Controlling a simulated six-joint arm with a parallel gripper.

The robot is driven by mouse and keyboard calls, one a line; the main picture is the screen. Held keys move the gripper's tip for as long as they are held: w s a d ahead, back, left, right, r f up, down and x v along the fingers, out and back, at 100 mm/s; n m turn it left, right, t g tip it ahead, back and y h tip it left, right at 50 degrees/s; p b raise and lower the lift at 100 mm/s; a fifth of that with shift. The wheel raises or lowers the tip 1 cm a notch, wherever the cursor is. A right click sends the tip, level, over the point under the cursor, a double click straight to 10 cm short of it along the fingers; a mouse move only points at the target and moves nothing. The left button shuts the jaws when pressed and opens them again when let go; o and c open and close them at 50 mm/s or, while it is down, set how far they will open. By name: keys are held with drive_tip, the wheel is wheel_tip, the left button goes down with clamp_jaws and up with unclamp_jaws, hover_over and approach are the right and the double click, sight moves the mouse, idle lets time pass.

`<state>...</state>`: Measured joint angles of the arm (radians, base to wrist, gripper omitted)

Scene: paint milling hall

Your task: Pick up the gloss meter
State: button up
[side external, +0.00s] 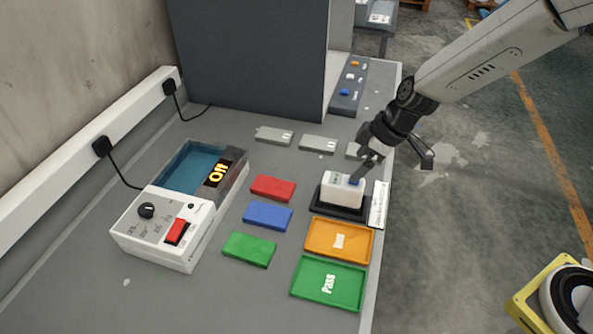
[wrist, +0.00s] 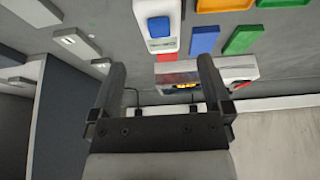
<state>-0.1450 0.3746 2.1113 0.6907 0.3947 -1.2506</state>
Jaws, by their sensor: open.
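The white block-shaped device with a blue top part, which I take as the gloss meter (side external: 343,190), sits upright on a black base (side external: 322,204) near the table's right edge. In the wrist view the gloss meter (wrist: 157,18) shows beyond my fingertips, roughly in line with the gap between them. My gripper (side external: 394,168) is open and empty, with one finger close to the device's top right in the side view. I cannot tell whether that finger touches it. In the wrist view both fingers of my gripper (wrist: 161,68) are spread wide.
An orange tray (side external: 313,246) and a green "Pass" tray (side external: 299,292) lie in front. Red (side external: 272,188), blue (side external: 267,215) and green (side external: 249,249) panels lie left. A control box (side external: 160,228) with a lit "On" bath (side external: 205,165) stands further left. Grey plates (side external: 318,144) lie behind.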

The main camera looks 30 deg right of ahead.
sight(345, 180)
drive_tip(key=shift+x, duration=1.3)
drive_tip(key=shift+x, duration=2.6)
drive_tip(key=shift+s, duration=0.1)
drive_tip(key=shift+c, duration=0.2)
clamp_jaws()
